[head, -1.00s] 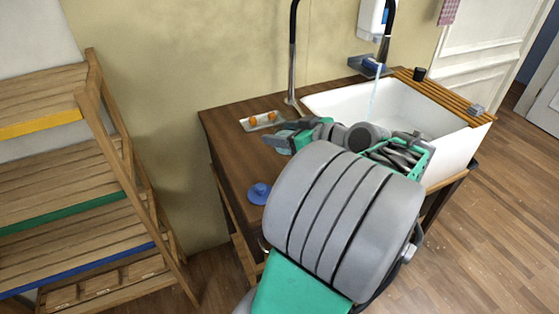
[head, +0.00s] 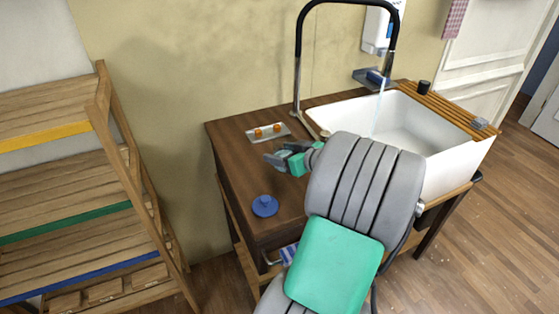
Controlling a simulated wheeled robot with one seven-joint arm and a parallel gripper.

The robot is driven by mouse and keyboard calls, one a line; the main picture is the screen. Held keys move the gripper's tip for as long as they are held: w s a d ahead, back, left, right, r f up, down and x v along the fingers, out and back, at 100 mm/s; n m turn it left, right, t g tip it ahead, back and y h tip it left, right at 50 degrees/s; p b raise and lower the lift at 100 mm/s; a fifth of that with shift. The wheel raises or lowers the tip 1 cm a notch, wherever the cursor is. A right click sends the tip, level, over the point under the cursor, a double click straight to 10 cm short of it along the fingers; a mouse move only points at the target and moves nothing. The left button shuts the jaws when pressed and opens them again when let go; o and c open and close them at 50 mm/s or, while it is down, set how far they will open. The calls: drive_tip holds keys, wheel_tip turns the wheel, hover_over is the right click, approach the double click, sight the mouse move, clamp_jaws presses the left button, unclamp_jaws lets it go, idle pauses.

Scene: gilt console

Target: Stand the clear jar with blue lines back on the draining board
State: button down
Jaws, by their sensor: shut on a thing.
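My gripper (head: 276,159) is over the wooden counter, left of the sink, with its grey and green fingers pointing left. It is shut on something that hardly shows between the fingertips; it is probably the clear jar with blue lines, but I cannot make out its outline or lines. I see no such jar elsewhere. The slatted wooden board (head: 432,101), which looks like the draining board, lies across the right side of the white sink. My arm covers part of the sink and counter.
A black cup (head: 424,88) and a small grey block (head: 479,124) are on the slatted board. Water runs from the black tap (head: 298,60) into the sink (head: 462,155). A blue lid-like thing (head: 265,206) and a tray with orange pieces (head: 257,133) are on the counter. Shelves (head: 75,210) stand left.

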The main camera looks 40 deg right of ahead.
drive_tip(key=f, duration=0.2)
drive_tip(key=shift+w+f+p, duration=0.25)
drive_tip(key=shift+f+p, duration=0.15)
drive_tip(key=shift+f, duration=0.3)
drive_tip(key=shift+f+b, duration=0.25)
drive_tip(key=shift+b, duration=0.1)
drive_tip(key=shift+c, duration=1.8)
unclamp_jaws()
drive_tip(key=shift+r, duration=0.1)
drive_tip(key=shift+r+p, duration=0.2)
drive_tip(key=shift+p, duration=0.2)
drive_tip(key=b+v, duration=0.1)
drive_tip(key=v, duration=1.1)
drive_tip(key=shift+s+f+b, duration=0.1)
drive_tip(key=shift+f+b, duration=0.05)
drive_tip(key=shift+b, duration=0.2)
